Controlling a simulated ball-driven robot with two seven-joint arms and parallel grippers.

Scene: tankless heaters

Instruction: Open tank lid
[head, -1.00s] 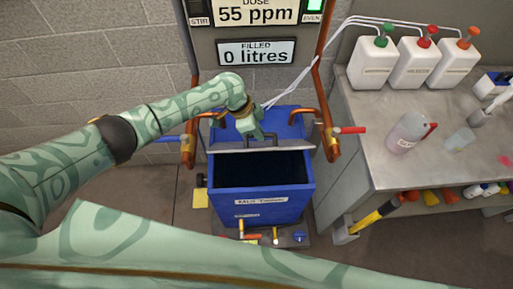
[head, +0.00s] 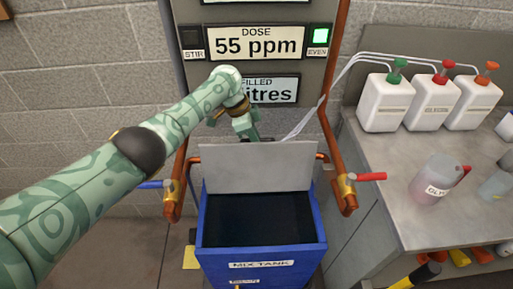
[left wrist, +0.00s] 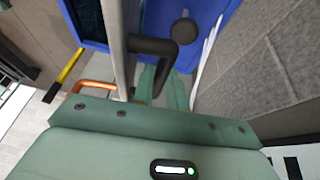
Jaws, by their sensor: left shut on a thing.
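The blue mix tank (head: 262,262) stands against the back wall, its dark inside showing from above. Its grey lid (head: 258,167) stands roughly upright at the back of the opening, its flat face toward me. My left gripper (head: 249,134) is behind the lid's top edge, shut on the lid's dark handle, which is mostly hidden there. In the left wrist view the handle (left wrist: 152,45) runs from the lid's edge to the green fingers (left wrist: 163,82). My right gripper is not in view.
Copper pipes with a blue lever (head: 150,185) and a red lever (head: 371,176) flank the tank. A dose panel (head: 256,43) stands above and behind it. At right, a grey bench (head: 395,155) carries white jugs (head: 386,104) and a pink-filled jug (head: 434,182).

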